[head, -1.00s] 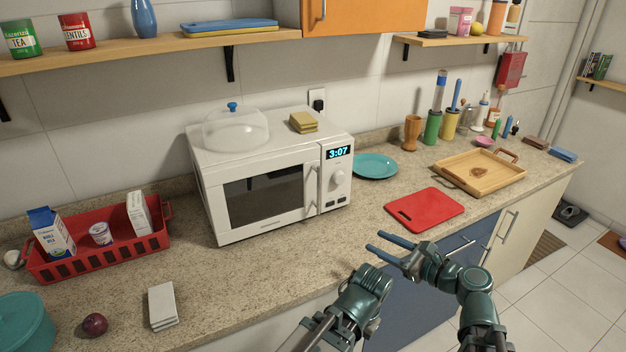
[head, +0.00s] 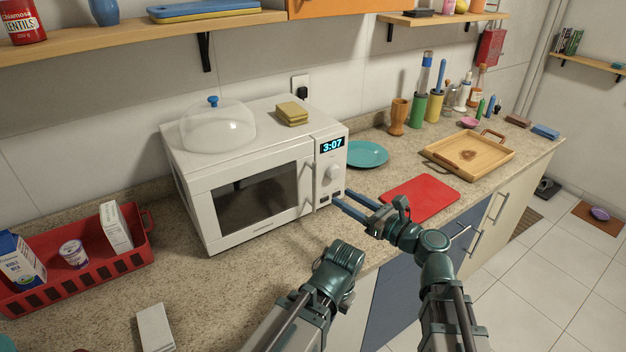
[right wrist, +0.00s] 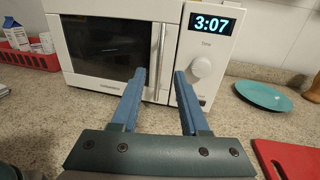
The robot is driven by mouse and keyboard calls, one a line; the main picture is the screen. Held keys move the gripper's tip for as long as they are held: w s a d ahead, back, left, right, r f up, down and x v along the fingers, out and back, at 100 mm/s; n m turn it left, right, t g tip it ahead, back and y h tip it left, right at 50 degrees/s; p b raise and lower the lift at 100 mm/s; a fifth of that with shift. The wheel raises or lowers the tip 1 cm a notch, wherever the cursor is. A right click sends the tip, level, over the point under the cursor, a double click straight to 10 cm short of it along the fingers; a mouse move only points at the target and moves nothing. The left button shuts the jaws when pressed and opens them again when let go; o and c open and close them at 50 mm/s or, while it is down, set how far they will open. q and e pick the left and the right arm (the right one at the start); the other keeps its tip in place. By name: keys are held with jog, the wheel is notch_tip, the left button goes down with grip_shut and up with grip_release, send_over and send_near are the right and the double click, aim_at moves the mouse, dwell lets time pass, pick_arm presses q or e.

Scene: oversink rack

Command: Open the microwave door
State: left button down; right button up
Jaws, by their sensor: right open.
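The white microwave (head: 240,235) stands on the counter with its door (head: 255,198) shut. The door has a dark window and an upright handle (head: 306,186) at its right edge, beside the control panel (head: 329,172). My right gripper (head: 340,200) is open and empty, its blue fingers pointing at the microwave's lower right front. In the right wrist view the gripper (right wrist: 160,75) has its fingertips to either side of the lower handle (right wrist: 156,62) in the picture. I cannot tell whether they reach around it.
A clear dome (head: 218,128) and sponges (head: 292,113) sit on top of the microwave. A teal plate (head: 367,154), red cutting board (head: 420,197) and wooden tray (head: 470,155) lie to the right. A red basket (head: 90,270) stands left. The counter before the microwave is mostly clear.

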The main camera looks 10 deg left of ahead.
jog(key=x, duration=1.1)
jog(key=shift+a, duration=0.2)
jog(key=shift+w, duration=0.15)
jog(key=shift+c, duration=0.3)
grip_shut()
dwell(0.6)
